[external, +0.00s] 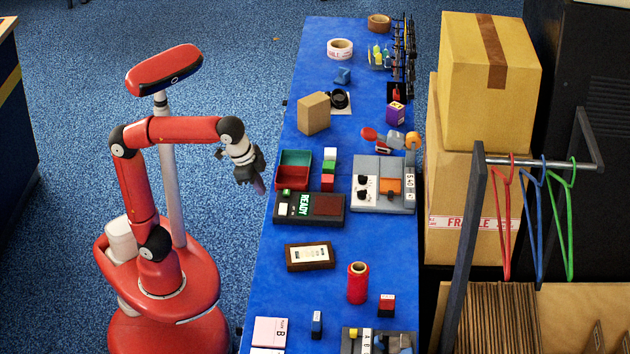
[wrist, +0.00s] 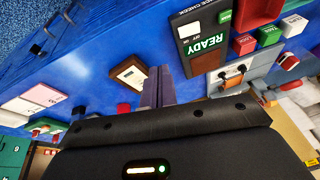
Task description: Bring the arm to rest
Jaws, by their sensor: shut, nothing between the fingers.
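My red arm is bent at the elbow, with its forearm reaching right toward the long blue table (external: 250,300). My gripper (external: 260,187) hangs off the table's left edge, pointing down, empty. In the wrist view my gripper's fingers (wrist: 157,88) are together, with nothing between them. It looks apart from everything on the table.
Near the gripper are a green-and-red tray (external: 294,157) and a dark box reading READY (external: 325,210). A framed panel (external: 310,256), a red spool (external: 357,283) and a grey control panel (external: 383,200) also stand on the table. The floor between my base and the table is clear.

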